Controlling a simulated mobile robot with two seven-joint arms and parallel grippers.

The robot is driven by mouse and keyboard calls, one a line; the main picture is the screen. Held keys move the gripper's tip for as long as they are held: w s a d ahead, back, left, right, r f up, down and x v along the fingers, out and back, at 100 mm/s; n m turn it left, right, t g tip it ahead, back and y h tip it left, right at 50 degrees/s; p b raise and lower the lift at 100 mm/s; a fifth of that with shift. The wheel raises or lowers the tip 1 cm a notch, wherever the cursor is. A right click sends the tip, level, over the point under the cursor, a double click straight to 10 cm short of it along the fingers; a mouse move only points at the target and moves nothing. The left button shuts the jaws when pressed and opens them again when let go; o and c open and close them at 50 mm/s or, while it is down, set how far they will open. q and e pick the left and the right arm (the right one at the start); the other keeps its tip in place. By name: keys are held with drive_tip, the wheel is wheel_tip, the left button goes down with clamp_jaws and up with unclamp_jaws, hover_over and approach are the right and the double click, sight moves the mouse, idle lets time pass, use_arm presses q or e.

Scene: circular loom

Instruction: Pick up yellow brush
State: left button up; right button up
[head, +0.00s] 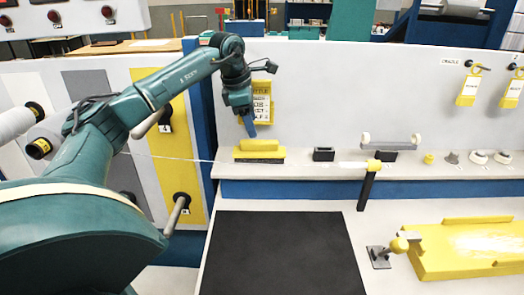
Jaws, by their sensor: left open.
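The yellow brush (259,148) lies on the left part of the white shelf (310,166). It has a yellow top and a dark underside. My left gripper (250,131) is just above the brush, pointing down, with its blue fingertips close over the yellow top. The gripper is open and nothing shows between its fingers. I cannot tell whether the fingertips touch the brush. My right gripper is not in view.
A black block (323,154) and a grey cradle-like part (389,143) stand right of the brush. A yellow tag (262,103) hangs behind my left gripper. A black mat (280,256) lies below the shelf. A yellow tray (430,264) is at the lower right.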

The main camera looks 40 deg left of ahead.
sight(259, 142)
use_arm(q)
drive_tip(key=x, duration=0.4)
drive_tip(key=shift+d, duration=0.1)
drive_tip(key=p+x, duration=0.1)
drive_tip(key=x, duration=0.3)
drive_tip(key=shift+w+d+f, duration=0.1)
drive_tip(key=shift+d+f, duration=0.1)
drive_tip(key=shift+f, duration=0.15)
drive_tip(key=shift+w+f, duration=0.15)
drive_tip(key=shift+f, duration=0.35)
drive_tip(key=c, duration=0.7)
drive_tip(key=shift+c, duration=0.6)
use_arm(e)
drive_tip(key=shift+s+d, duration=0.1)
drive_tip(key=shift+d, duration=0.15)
use_arm(q)
drive_tip(key=shift+r, duration=0.1)
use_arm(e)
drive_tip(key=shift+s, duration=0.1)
